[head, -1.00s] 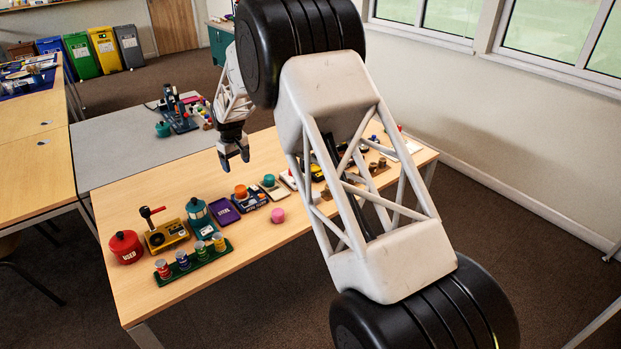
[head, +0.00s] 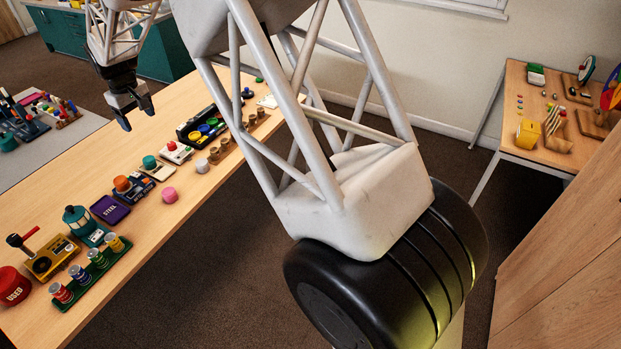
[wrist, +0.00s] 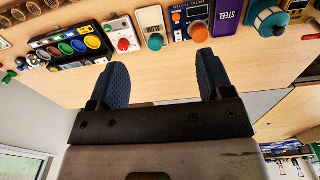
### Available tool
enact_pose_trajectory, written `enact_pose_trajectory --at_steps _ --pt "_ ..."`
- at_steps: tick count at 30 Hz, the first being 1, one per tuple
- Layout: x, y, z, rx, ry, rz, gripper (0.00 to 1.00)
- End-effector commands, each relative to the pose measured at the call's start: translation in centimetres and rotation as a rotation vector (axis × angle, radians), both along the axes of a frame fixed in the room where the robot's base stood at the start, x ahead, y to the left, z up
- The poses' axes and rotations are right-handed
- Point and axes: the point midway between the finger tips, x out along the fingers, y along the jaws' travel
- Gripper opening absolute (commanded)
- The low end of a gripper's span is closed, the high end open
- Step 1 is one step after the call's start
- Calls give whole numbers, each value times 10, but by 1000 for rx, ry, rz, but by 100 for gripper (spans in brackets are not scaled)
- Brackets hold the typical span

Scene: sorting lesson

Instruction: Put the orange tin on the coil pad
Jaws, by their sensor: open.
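A small orange cylinder that looks like the orange tin (head: 121,183) stands at the rear end of a dark blue device (head: 137,189). In the wrist view the orange tin (wrist: 199,31) is at the top, just beyond my right-hand finger. The blue device (wrist: 187,4) also carries a second orange round part there. I cannot read its label or tell for sure which part is the coil pad, or whether the tin rests on it. My gripper (head: 138,119) is open and empty, above the table's far side. Its fingers (wrist: 162,80) are wide apart with nothing between them.
A purple STEEL tray (head: 109,209) and a pad with a teal cylinder (head: 149,162) flank the device. A pink cylinder (head: 169,195) stands in front. A green rack (head: 90,276) holds several small tins.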

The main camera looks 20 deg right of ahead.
Motion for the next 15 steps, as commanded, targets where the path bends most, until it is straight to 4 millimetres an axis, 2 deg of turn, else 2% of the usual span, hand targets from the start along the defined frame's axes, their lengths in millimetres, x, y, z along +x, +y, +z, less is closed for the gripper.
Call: enact_pose_trajectory --at_steps 1,6,15 --pt "-6 -16 12 3 -5 -18 73" --pt "-29 -62 43 10 -18 -76 73" --pt "-78 -138 87 21 -39 -177 73"
